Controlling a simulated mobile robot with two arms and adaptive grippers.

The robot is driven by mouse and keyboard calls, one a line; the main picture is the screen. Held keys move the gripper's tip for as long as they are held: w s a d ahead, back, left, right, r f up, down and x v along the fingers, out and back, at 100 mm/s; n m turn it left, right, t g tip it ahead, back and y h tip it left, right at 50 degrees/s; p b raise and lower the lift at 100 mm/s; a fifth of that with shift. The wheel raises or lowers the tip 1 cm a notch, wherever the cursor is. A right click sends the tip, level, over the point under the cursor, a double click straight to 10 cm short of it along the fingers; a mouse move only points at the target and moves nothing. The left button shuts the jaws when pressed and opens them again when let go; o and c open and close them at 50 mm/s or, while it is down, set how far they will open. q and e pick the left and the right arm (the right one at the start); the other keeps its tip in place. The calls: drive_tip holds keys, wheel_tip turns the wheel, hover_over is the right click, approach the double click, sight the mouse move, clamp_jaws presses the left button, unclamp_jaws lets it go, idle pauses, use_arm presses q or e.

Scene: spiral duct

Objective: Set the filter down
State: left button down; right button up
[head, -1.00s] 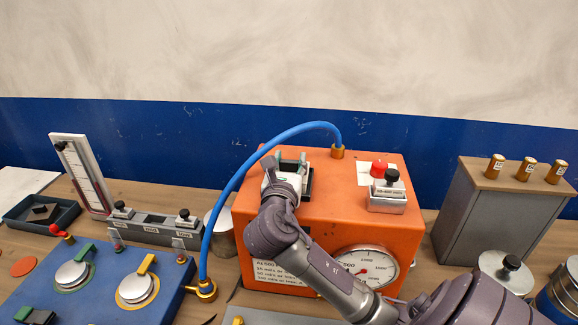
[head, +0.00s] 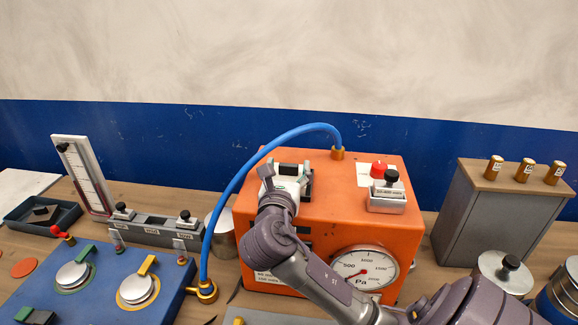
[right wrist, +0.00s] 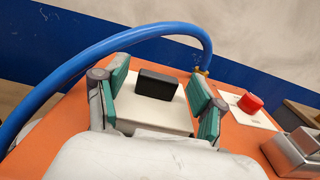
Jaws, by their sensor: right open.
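My right gripper (head: 286,174) is over the top of the orange gauge box (head: 330,220), left of centre. Its green-padded fingers stand apart; the gripper also shows in the right wrist view (right wrist: 163,92). Between them, clear of both pads, is a pale square piece (right wrist: 150,110) with a dark upright block (right wrist: 156,84). I take this piece to be the filter. It appears to rest on the box top, but its underside is hidden. In the head view the gripper covers most of it. My left gripper is not in view.
A blue hose (head: 238,177) arches close left of my right gripper to a brass fitting (head: 338,153). A red button (head: 378,168) and a metal block with a black knob (head: 388,193) stand right on the box. A grey cabinet (head: 497,210) is further right.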

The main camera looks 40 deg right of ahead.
drive_tip(key=b+v, duration=0.1)
drive_tip(key=v, duration=0.9)
drive_tip(key=shift+a+f, duration=0.1)
